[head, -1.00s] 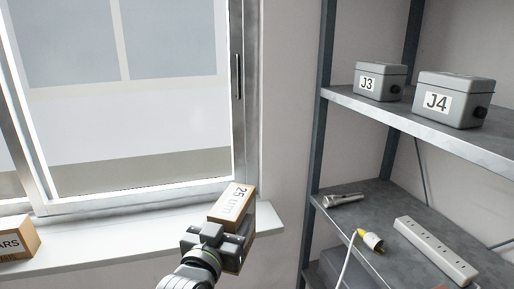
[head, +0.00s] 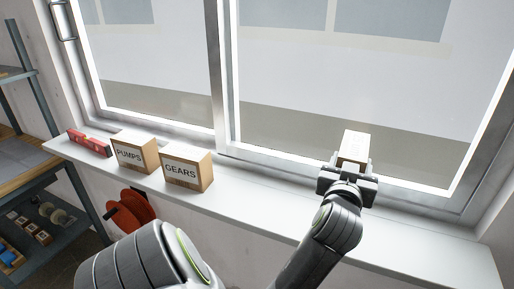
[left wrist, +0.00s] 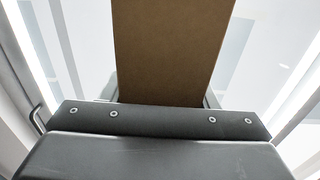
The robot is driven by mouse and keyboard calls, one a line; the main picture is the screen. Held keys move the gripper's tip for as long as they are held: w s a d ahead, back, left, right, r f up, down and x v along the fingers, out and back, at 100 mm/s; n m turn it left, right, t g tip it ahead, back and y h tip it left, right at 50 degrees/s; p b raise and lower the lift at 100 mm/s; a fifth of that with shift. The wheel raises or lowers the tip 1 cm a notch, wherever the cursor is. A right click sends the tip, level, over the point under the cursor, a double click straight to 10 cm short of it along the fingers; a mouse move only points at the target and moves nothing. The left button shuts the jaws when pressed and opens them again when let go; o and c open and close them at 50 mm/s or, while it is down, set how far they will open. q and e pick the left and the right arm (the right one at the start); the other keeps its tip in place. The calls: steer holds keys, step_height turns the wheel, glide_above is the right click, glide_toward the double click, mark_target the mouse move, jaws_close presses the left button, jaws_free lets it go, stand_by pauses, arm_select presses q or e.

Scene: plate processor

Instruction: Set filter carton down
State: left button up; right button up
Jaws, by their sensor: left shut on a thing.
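The filter carton (head: 355,144), a small brown box with a pale top, shows at the right in the head view. My left gripper (head: 347,172) is shut on it, with the carton sticking out beyond the jaws toward the window. Both appear over the right part of the white windowsill (head: 270,213); I cannot tell whether the carton touches it. In the left wrist view the carton's plain brown face (left wrist: 172,50) fills the upper middle, above the dark gripper body. The fingertips are mostly hidden there. My right gripper is not in view.
On the sill to the left stand the GEARS box (head: 187,171), the PUMPS box (head: 135,152) and a red item (head: 89,143). The sill between GEARS and my gripper is clear. The window frame (head: 221,90) rises behind. A red reel (head: 130,213) is below the sill.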

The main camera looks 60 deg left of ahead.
arm_select(q)
steer(key=shift+f+b, duration=0.3)
steer(key=shift+f, duration=4.65)
steer(key=shift+f, duration=0.15)
steer(key=o, duration=1.4)
steer(key=shift+c, duration=0.2)
